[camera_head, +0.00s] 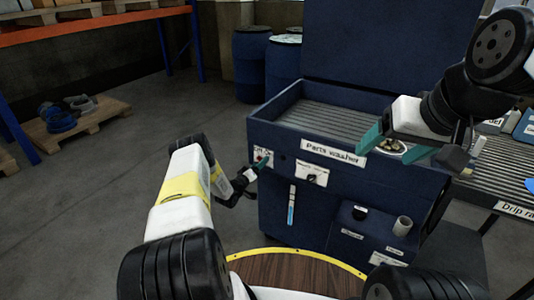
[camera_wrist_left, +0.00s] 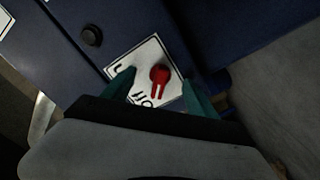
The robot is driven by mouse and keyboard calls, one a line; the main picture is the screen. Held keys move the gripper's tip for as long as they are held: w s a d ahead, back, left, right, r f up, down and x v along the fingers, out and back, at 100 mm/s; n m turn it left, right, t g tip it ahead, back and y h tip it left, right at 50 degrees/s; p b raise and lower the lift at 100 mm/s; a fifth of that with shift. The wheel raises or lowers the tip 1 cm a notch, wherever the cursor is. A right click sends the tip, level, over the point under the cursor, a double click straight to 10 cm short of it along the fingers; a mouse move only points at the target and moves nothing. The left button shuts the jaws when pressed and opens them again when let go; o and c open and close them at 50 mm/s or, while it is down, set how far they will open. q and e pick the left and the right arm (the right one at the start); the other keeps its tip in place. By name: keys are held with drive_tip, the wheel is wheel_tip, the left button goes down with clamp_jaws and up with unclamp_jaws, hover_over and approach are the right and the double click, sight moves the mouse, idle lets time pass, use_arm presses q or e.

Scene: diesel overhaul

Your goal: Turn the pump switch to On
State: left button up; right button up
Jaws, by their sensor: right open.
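The pump switch is a red knob (camera_wrist_left: 159,76) with a white line, on a white label plate (camera_wrist_left: 140,62) on the blue parts washer (camera_head: 275,215). In the left wrist view the line points down, near lettering that looks like "Off"; other lettering is partly covered. My left gripper (camera_wrist_left: 158,92) is open, its teal fingertips on either side of the knob with gaps. In the head view my left gripper (camera_head: 259,165) is at the washer's left front corner. My right gripper (camera_head: 396,148) is open over the washer's right side, apart from the switch.
A black round button (camera_wrist_left: 91,36) sits beside the label plate. A dial panel (camera_head: 312,173) is right of the switch on the washer front. A drip rack (camera_head: 500,163) stands at the right. Blue drums (camera_head: 251,65) are behind; open floor lies left.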

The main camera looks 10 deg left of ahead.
use_arm(q)
drive_tip(key=c, duration=1.3)
drive_tip(key=m, duration=1.8)
drive_tip(key=shift+s+d, duration=0.15)
drive_tip(key=shift+d, duration=0.05)
drive_tip(key=o, duration=1.6)
drive_tip(key=shift+o, duration=0.2)
drive_tip(key=v, duration=0.7)
